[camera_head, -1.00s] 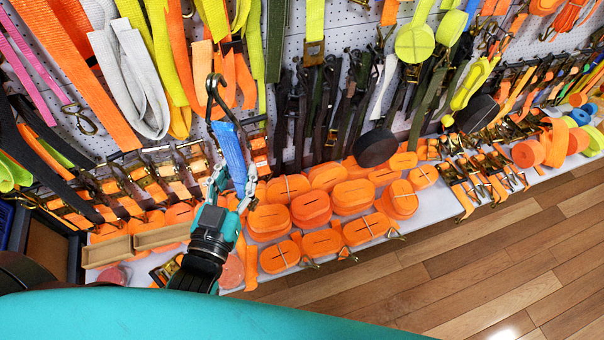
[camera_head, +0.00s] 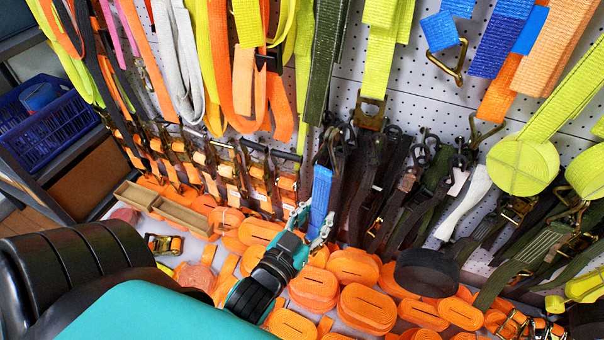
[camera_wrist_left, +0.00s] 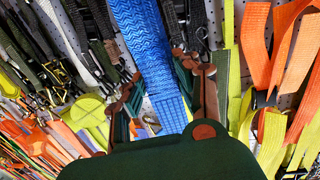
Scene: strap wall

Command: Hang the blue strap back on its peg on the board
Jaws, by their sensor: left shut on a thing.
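My left gripper (camera_head: 311,228) is shut on the blue strap (camera_head: 321,193). The strap stands up from its fingers, in front of the left edge of the hanging dark straps. In the left wrist view the blue strap (camera_wrist_left: 150,45) runs up between the two fingers of the left gripper (camera_wrist_left: 165,95). The white perforated board (camera_head: 455,100) carries the hanging straps. Other blue straps (camera_head: 500,38) hang on it at the upper right. I cannot tell which peg is the blue strap's. My right gripper is not in view.
Orange coiled straps (camera_head: 367,308) cover the shelf below the board, under my left gripper. Yellow-green rolls (camera_head: 523,166) hang farther right. A wooden tray (camera_head: 165,208) and a blue crate (camera_head: 62,125) are at the left.

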